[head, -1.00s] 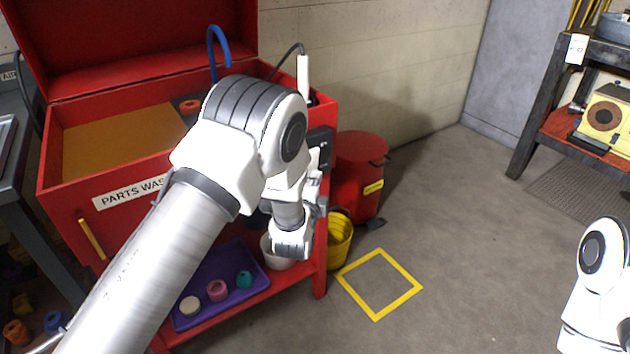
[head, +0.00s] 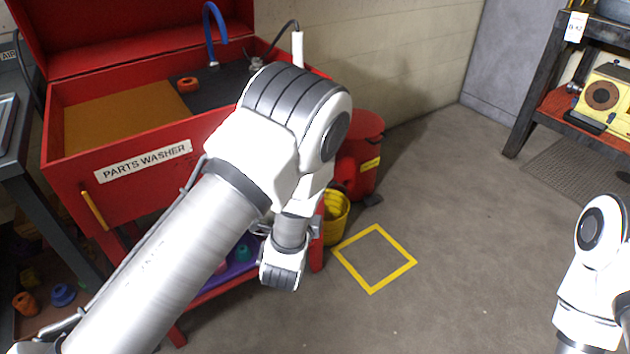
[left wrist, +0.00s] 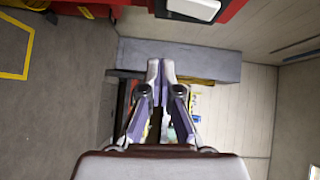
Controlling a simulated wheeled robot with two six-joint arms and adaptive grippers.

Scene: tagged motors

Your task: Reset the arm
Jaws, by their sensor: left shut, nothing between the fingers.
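My left arm reaches across the head view in front of a red parts washer (head: 75,190) with its lid up. Its gripper is hidden behind my arm in that view. In the left wrist view my left gripper (left wrist: 160,82) shows with its fingers together and nothing between them. Part of my right arm stands at the right edge of the head view, and its gripper is out of view.
An orange ring-shaped part (head: 187,84) lies in the washer. A purple tray (head: 232,274) sits on its lower shelf. A yellow bucket (head: 335,217) and red can (head: 362,158) stand beside it. A yellow floor square (head: 374,292) is empty. Right of it is open floor.

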